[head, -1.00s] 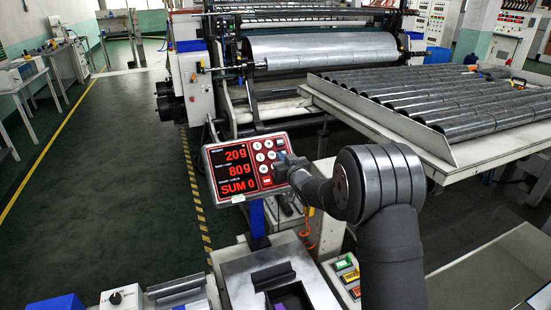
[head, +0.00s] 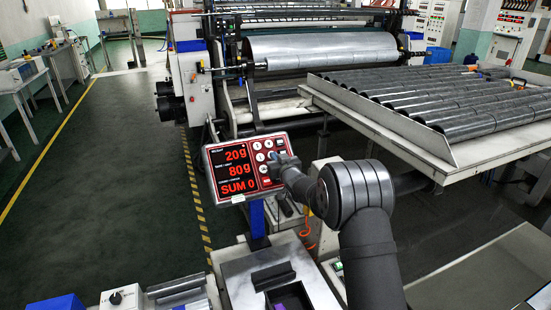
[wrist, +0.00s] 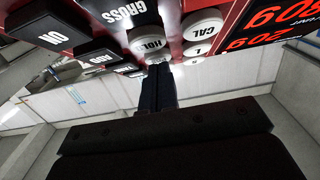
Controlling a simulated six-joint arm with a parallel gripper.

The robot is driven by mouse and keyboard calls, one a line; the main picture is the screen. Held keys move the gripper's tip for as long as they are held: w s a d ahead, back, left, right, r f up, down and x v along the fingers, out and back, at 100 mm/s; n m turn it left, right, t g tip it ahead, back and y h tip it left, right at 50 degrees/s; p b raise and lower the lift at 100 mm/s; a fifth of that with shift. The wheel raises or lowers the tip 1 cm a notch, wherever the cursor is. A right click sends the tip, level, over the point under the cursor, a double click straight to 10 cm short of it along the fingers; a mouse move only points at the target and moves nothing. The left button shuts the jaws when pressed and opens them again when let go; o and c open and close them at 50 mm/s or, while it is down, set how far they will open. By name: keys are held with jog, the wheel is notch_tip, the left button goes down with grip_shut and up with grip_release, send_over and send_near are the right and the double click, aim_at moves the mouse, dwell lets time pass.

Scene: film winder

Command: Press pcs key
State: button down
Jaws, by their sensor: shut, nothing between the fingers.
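The red-framed weighing indicator (head: 236,172) shows 20g, 80g and SUM 0, with its keypad on the right half. My gripper (head: 281,160) is shut and empty at the keypad's right side, covering some keys. In the wrist view the shut fingertips (wrist: 159,72) are just below the white HOLD key (wrist: 150,42); I cannot tell whether they touch a key. The black GROSS key (wrist: 126,12), the white CAL key (wrist: 202,25) and other black keys (wrist: 50,36) show around it. I cannot make out a PCS label on any key.
The indicator stands on a blue post (head: 257,218) above a metal bench plate (head: 235,275). A rack of grey rolls (head: 440,95) is at the right, and the large winder (head: 320,50) is behind. The floor at the left is open.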

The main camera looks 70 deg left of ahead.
jog(key=shift+a+f, duration=0.45)
jog(key=shift+f, duration=0.45)
jog(key=r, duration=0.1)
jog(key=d+r, duration=0.2)
jog(key=shift+d+r, duration=0.25)
jog(key=shift+r, duration=0.15)
jog(key=d, duration=1)
jog(key=shift+r, duration=0.4)
jog(key=a, duration=0.8)
jog(key=shift+a, duration=0.3)
jog(key=shift+r, duration=0.1)
jog(key=shift+d+r, duration=0.1)
jog(key=shift+d, duration=2.35)
